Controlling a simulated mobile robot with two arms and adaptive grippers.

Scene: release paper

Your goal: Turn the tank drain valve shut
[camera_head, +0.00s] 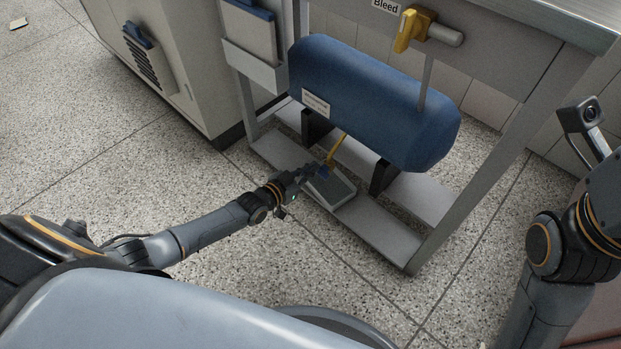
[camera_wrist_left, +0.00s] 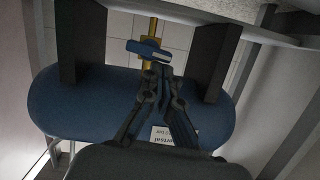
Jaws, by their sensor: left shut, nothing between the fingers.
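The blue tank (camera_head: 370,100) lies on its side in a grey frame; it also fills the middle of the left wrist view (camera_wrist_left: 65,105). Under it is the drain valve, with a yellow brass pipe (camera_head: 337,149) and a blue handle (camera_head: 324,172). In the left wrist view the handle (camera_wrist_left: 146,49) lies crosswise over the brass pipe, slightly tilted. My left gripper (camera_head: 314,171) is shut and empty, low in front of the tank. Its fingertips (camera_wrist_left: 156,70) are close to the handle; I cannot tell whether they touch. My right gripper is out of view.
A shallow grey tray (camera_head: 332,190) sits on the lower shelf below the valve. Black tank supports (camera_head: 382,176) stand beside it. A yellow bleed valve (camera_head: 409,30) is above the tank. A cabinet (camera_head: 175,60) stands left. The floor in front is clear.

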